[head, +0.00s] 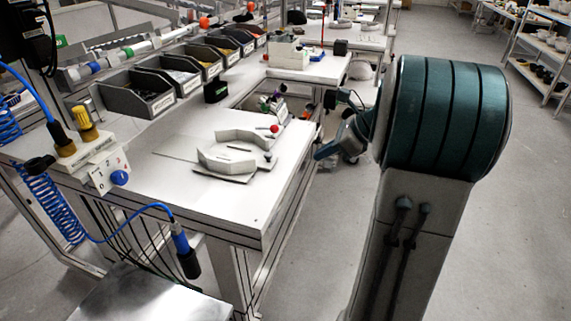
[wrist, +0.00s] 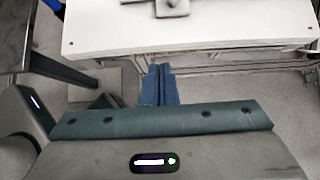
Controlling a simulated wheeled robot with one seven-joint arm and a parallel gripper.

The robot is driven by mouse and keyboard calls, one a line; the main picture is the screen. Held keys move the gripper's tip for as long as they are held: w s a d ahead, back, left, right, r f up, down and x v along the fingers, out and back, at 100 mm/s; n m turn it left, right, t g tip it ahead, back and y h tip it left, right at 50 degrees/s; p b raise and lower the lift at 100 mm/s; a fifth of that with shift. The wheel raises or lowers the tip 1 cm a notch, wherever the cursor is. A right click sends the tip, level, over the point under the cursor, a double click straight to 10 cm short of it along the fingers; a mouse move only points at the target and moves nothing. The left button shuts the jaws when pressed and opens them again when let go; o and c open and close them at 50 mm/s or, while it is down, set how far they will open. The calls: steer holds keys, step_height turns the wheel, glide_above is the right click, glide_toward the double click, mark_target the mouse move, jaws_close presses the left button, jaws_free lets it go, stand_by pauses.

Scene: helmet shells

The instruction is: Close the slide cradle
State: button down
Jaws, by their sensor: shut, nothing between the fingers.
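The slide cradle (head: 228,160) lies on the white worktable (head: 200,205). It is grey, with curved walls around an open middle, on a thin base plate. A red ball knob (head: 274,128) and a dark knob (head: 267,157) stand at its right side. In the wrist view only a grey part of it (wrist: 172,8) shows at the top edge. My gripper (wrist: 160,70) is shut and empty, its blue fingers together. It is off the table's edge, apart from the cradle. In the head view its blue fingers (head: 325,151) show right of the table, partly behind my arm.
Several grey bins (head: 140,95) line the table's back left. A control box with a blue knob (head: 119,177) and a blue coiled hose (head: 52,195) are at the left. Small parts on a fixture (head: 273,103) stand behind the cradle. The floor right of the table is open.

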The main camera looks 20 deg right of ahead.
steer(key=x, duration=1)
steer(key=shift+w+a+f, duration=0.15)
steer(key=shift+w+a, duration=0.1)
steer(key=shift+w+a+p, duration=0.3)
steer(key=shift+w+a, duration=0.5)
steer(key=shift+a, duration=0.1)
steer(key=shift+w+a, duration=0.35)
steer(key=shift+a, duration=0.1)
